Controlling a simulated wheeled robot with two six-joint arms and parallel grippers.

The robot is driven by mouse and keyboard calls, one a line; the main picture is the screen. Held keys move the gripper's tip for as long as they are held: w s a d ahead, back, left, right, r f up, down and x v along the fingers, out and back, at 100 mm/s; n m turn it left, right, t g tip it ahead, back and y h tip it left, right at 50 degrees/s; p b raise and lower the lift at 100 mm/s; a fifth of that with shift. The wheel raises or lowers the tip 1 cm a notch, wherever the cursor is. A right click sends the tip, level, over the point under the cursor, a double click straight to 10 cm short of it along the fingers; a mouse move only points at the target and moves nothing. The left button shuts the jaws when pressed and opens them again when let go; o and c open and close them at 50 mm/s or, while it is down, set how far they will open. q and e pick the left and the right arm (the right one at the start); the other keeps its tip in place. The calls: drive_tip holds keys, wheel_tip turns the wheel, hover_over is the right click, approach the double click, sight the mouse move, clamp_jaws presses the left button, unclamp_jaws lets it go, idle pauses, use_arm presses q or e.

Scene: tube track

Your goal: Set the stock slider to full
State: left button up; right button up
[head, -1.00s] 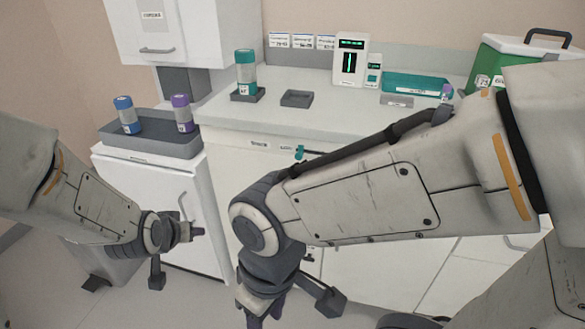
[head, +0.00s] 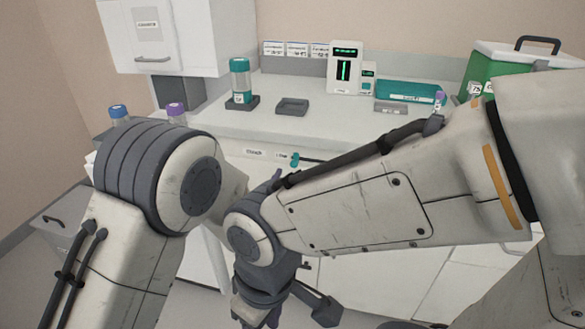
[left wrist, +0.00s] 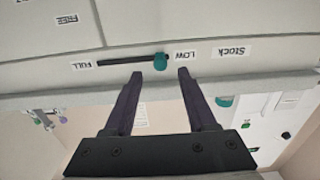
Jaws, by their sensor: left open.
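The stock slider's teal knob (left wrist: 160,62) shows in the left wrist view, which is upside down. It sits at the LOW end of a dark slot (left wrist: 118,62); the FULL label (left wrist: 82,64) is at the other end. The knob also shows in the head view (head: 295,160) on the counter's front. My left gripper (left wrist: 160,73) is open and empty; its two fingertips lie to either side of the knob, seemingly short of it. In the head view only a bit of it shows behind my right arm. My right gripper (head: 256,316) hangs low at the bottom edge, fingers mostly hidden.
The counter top (head: 330,130) holds a teal-capped jar (head: 240,78), an empty grey holder (head: 292,106), a white device (head: 345,68) and a teal tray (head: 410,92). A green box (head: 510,70) stands at the right. My right arm crosses in front of the counter front.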

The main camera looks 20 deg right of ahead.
sight(293, 165)
use_arm(q)
drive_tip(key=shift+x, duration=2.35)
clamp_jaws()
